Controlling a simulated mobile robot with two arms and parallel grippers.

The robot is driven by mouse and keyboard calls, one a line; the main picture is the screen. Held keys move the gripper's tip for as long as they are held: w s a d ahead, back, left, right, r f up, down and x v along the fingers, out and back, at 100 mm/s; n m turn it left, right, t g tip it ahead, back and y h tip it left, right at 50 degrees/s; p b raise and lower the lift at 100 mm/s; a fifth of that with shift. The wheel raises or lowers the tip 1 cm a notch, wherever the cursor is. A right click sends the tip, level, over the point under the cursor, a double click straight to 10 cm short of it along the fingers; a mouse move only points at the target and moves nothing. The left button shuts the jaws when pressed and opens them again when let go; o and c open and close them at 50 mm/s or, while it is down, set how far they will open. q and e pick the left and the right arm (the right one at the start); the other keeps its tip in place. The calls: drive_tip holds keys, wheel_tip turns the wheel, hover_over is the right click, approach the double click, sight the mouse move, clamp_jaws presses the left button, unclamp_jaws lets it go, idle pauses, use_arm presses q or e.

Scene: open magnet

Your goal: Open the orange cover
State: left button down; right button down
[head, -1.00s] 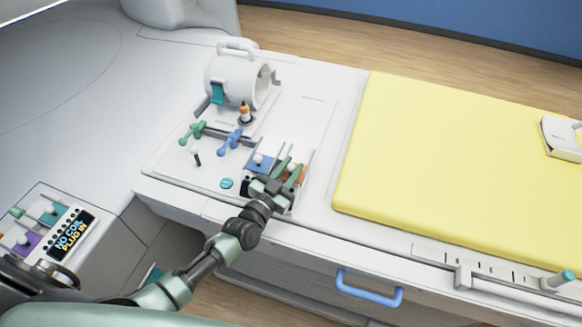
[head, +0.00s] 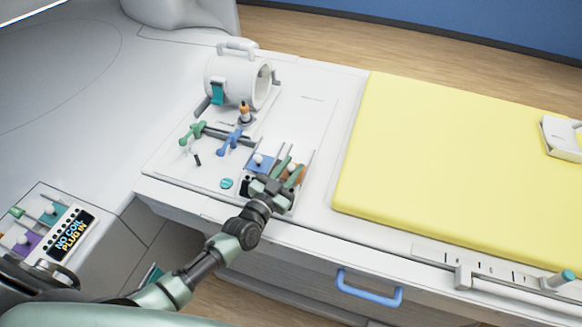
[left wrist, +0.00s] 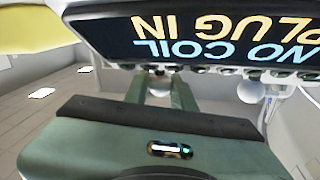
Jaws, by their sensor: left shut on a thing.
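The orange cover (head: 301,173) is a small flap with a white knob (head: 292,167), in the panel at the table's end, right of a blue cover (head: 259,163). My left gripper (head: 289,168) reaches over it from the front, its two green fingers on either side of the knob. It is shut on the knob. The fingers and wrist hide part of the cover, and how far it is raised cannot be told. In the left wrist view my left gripper's fingers (left wrist: 160,82) point away below a dark display, with a small pale knob between their tips. My right gripper is not in view.
A white cylindrical coil (head: 232,82) stands behind the panel. Green (head: 194,132) and blue (head: 231,141) handles lie left of the covers. A yellow mattress (head: 450,155) fills the right. A "NO COIL PLUG IN" display (head: 72,233) is at lower left; such a display (left wrist: 225,32) also tops the left wrist view.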

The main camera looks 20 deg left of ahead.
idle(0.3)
use_arm(q)
drive_tip(key=x, duration=0.1)
drive_tip(key=b+x, duration=0.1)
drive_tip(key=shift+w+a+f, duration=0.1)
drive_tip(key=shift+w+a, duration=0.05)
drive_tip(key=shift+w, duration=0.6)
drive_tip(key=c, duration=1.2)
unclamp_jaws()
drive_tip(key=shift+s, duration=0.1)
drive_tip(key=shift+s+a, duration=0.1)
drive_tip(key=shift+s, duration=0.4)
drive_tip(key=b+v, duration=0.1)
drive_tip(key=v, duration=0.5)
drive_tip(key=shift+s+a, duration=0.15)
drive_tip(key=shift+s, duration=0.2)
